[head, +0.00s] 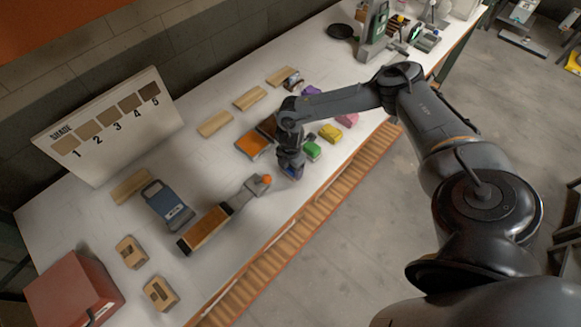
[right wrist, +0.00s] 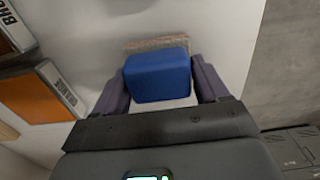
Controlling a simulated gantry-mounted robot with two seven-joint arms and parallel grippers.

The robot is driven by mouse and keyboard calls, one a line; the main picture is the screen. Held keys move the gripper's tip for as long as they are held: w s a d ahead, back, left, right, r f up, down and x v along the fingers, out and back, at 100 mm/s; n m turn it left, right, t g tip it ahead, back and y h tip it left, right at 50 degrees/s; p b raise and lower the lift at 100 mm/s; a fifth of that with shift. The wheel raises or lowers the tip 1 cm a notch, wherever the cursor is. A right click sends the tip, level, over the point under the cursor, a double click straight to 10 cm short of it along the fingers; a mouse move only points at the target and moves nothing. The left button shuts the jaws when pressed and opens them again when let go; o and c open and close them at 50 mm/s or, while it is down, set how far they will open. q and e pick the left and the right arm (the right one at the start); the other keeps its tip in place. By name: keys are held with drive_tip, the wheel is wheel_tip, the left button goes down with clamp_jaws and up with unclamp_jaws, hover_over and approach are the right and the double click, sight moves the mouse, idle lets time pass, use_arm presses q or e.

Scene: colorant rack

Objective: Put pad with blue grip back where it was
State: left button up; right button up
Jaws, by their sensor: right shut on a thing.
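The pad's blue grip (right wrist: 158,75) sits between the two fingers of my right gripper (right wrist: 160,88) in the right wrist view. A pale strip shows below the grip and a speckled brownish edge shows beyond it. In the head view my right gripper (head: 291,170) is low over the white table, near its front edge, with a bit of the blue grip (head: 294,173) showing. I cannot tell whether the pad touches the table. Pads with green (head: 312,151), yellow (head: 330,132) and pink (head: 347,120) grips lie in a row just beyond it. My left gripper is not in view.
An orange-topped block (head: 252,145) lies left of my right gripper. A purple item (head: 311,90) lies beyond my arm. A slatted wooden strip (head: 318,212) runs along the table's front edge.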

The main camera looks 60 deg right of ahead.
drive_tip(key=shift+f, duration=0.1)
drive_tip(key=o, duration=0.9)
drive_tip(key=shift+o, duration=0.2)
drive_tip(key=shift+r, duration=0.2)
wheel_tip(320, 180, up, 12)
drive_tip(key=shift+f, duration=0.1)
drive_tip(key=shift+s, duration=0.1)
